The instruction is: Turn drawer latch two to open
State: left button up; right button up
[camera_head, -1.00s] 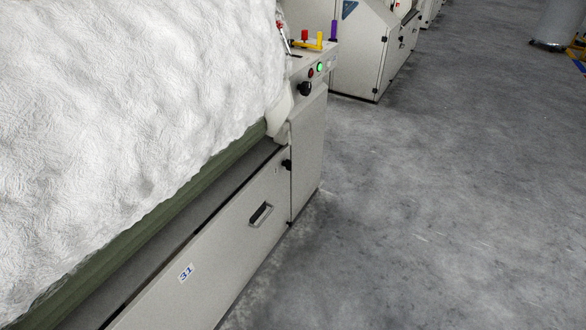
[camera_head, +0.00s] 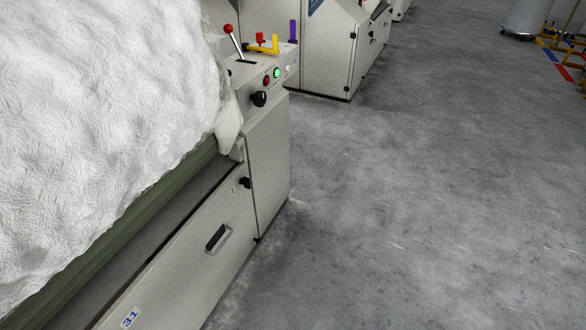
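A carding machine stands at the left of the head view. Its long grey drawer front (camera_head: 190,265) carries a recessed handle (camera_head: 218,239) and a label reading 31 (camera_head: 130,317). A small black latch knob (camera_head: 244,183) sits near the upper right end of the drawer front, with a tiny mark beside it that is too small to read. A larger black knob (camera_head: 259,98) is on the control panel above. Neither of my grippers is in view.
White fibre (camera_head: 100,130) covers the machine above a green roller (camera_head: 150,205). The panel (camera_head: 285,62) has a red-knobbed lever (camera_head: 228,29), a green light (camera_head: 276,73), and yellow and purple parts. Open grey floor (camera_head: 430,200) lies to the right. More machines stand behind.

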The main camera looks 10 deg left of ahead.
aim_at(244, 181)
jog(key=z, duration=0.15)
jog(key=i, duration=0.75)
jog(key=u, duration=0.6)
jog(key=i, duration=0.8)
jog(key=u, duration=0.7)
